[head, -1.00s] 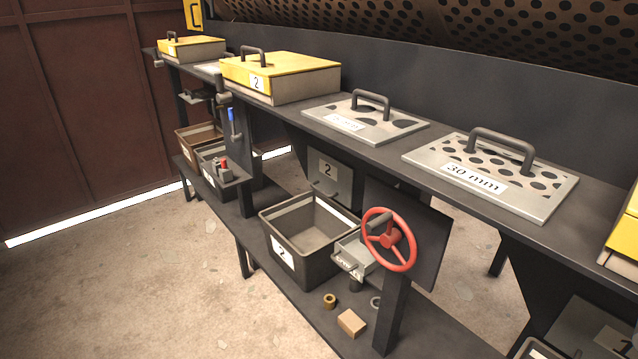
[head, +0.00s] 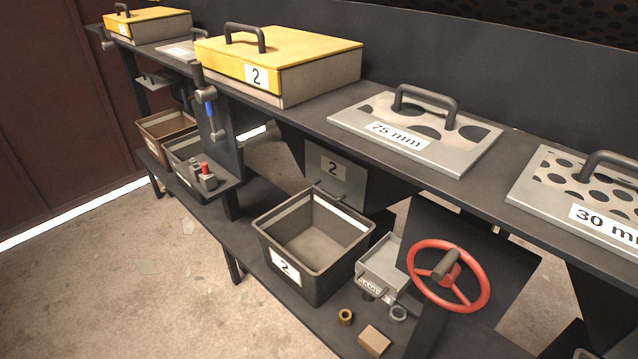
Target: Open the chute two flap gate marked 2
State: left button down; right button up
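The chute two flap gate (head: 336,179) is a grey plate marked 2, under the bench in the middle of the head view. A small bar handle shows at its lower edge. The plate hangs close to upright and looks shut. A dark bin (head: 312,245) marked 2 stands on the lower shelf below and in front of it; the bin looks empty. Neither of my grippers is in the head view.
A red handwheel (head: 448,276) stands right of the bin, with a small grey drawer box (head: 384,266) beside it. A yellow-lidded box (head: 278,62) marked 2 and a 75 mm screen plate (head: 416,130) lie on the bench (head: 300,118). Open floor (head: 120,270) lies front left.

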aim_at(342, 177)
jog(key=i+j+z, duration=0.1)
jog(key=i+j, duration=0.55)
jog(key=j, duration=0.15)
jog(key=z, duration=0.05)
